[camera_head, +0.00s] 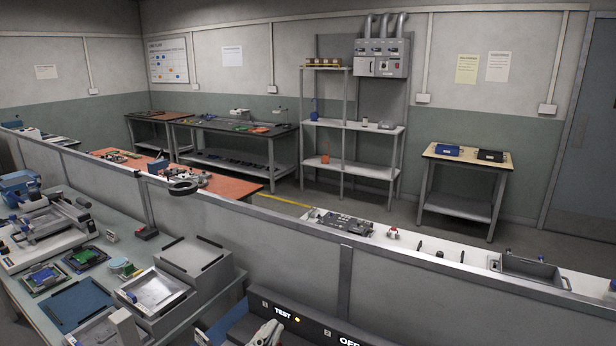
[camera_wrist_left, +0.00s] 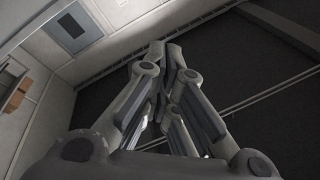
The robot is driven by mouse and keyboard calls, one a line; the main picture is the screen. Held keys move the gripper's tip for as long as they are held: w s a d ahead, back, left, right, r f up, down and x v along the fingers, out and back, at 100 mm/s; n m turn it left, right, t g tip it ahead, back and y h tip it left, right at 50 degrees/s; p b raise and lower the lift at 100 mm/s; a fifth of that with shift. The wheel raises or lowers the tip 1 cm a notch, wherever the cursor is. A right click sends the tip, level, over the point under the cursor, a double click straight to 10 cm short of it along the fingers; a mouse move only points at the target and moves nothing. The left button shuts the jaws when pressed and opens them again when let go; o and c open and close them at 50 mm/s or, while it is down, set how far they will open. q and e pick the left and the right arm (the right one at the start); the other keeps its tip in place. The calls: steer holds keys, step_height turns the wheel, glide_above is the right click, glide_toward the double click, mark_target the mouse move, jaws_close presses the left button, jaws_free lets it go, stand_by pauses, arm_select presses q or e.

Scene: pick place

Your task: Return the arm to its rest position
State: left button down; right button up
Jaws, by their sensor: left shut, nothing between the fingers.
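My left gripper (camera_wrist_left: 172,52) fills the middle of the left wrist view. Its fingers are together and nothing is between them. Behind it are dark floor, pale wall and a grey door, and no object is near its tips. In the head view a light grey part of my left gripper (camera_head: 268,332) shows at the bottom edge, in front of the black panel marked TEST (camera_head: 300,322). The rest of that arm is below the frame. My right gripper is in neither view.
A low grey partition (camera_head: 290,250) crosses the head view. A workbench (camera_head: 50,300) with fixtures and boards stands at the left. Behind the partition are a shelf unit (camera_head: 352,122), a small table (camera_head: 440,152) with blue and black boxes, and open floor.

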arm_select(q)
steer(key=s+a+f+n+g+y, duration=0.3)
steer(key=a+f+n+y, duration=0.2)
steer(key=a+f, duration=0.15)
steer(key=s+a+f+n+g+y, duration=0.3)
steer(key=a+f+n+y, duration=0.1)
steer(key=a+f, duration=0.25)
steer(key=s+f+n+g+h, duration=0.1)
steer(key=s+f+g, duration=0.4)
steer(key=s, duration=0.5)
steer(key=s+f+g, duration=0.4)
steer(key=s+f, duration=0.1)
steer(key=s, duration=0.4)
step_height(320, 180, down, 29)
steer(key=s+g+b, duration=0.2)
steer(key=s+a+f+b, duration=0.2)
steer(key=s+a+f, duration=0.1)
steer(key=s+f, duration=1.3)
steer(key=shift+s+a+f+g, duration=0.2)
steer(key=shift+f+g, duration=0.2)
steer(key=shift+f, duration=0.5)
